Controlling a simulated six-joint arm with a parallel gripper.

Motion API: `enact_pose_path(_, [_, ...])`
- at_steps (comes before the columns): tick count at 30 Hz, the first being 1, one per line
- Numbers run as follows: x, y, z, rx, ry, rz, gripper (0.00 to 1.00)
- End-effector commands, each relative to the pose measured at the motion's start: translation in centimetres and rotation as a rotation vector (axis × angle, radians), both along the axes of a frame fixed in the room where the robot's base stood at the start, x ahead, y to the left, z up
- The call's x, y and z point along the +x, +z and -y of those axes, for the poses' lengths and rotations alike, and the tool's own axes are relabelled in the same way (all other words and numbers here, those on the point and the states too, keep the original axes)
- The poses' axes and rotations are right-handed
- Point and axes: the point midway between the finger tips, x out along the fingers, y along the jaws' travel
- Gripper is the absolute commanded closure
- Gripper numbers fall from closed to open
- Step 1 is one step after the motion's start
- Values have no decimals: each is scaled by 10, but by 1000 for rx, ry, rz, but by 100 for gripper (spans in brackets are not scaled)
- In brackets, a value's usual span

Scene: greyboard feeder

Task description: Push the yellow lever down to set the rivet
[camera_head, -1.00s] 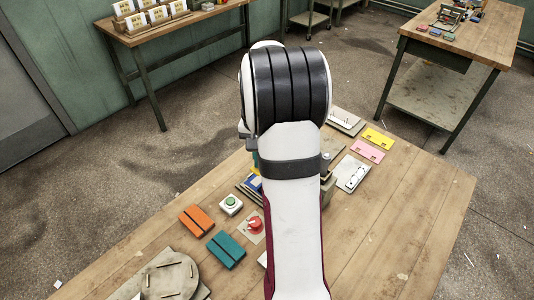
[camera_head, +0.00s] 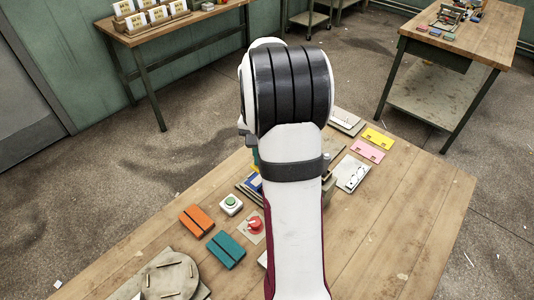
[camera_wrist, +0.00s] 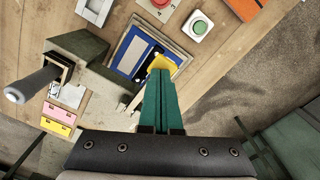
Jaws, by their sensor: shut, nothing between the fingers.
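My gripper (camera_wrist: 162,72) is shut, its teal fingers together, above the work area in the wrist view. A yellow piece (camera_wrist: 165,62) shows right at the fingertips; I cannot tell whether it is the lever or part of the fingers, nor whether it is touched. A grey block-like device (camera_wrist: 78,46) stands left of the fingers, with a dark round handle (camera_wrist: 38,83) ending in a light tip. A blue and white framed panel (camera_wrist: 128,55) lies beyond the fingertips. In the head view my arm hides most of this area, and no rivet can be made out.
A green button box (camera_head: 231,204), a red button (camera_head: 254,224), and orange (camera_head: 197,220) and teal (camera_head: 226,249) cases lie left of my arm. Yellow (camera_head: 377,138) and pink (camera_head: 367,150) cards lie on the right. The table's right front is clear.

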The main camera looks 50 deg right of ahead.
Motion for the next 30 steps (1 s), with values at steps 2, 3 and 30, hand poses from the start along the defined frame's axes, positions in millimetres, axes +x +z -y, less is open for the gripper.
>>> enact_pose_path(2, [1, 12, 1, -3, 1, 3, 100])
enact_pose_path(3, [1, 17, 0, -2, 0, 2, 100])
enact_pose_path(30, [0, 74, -7, 2, 10, 3, 100])
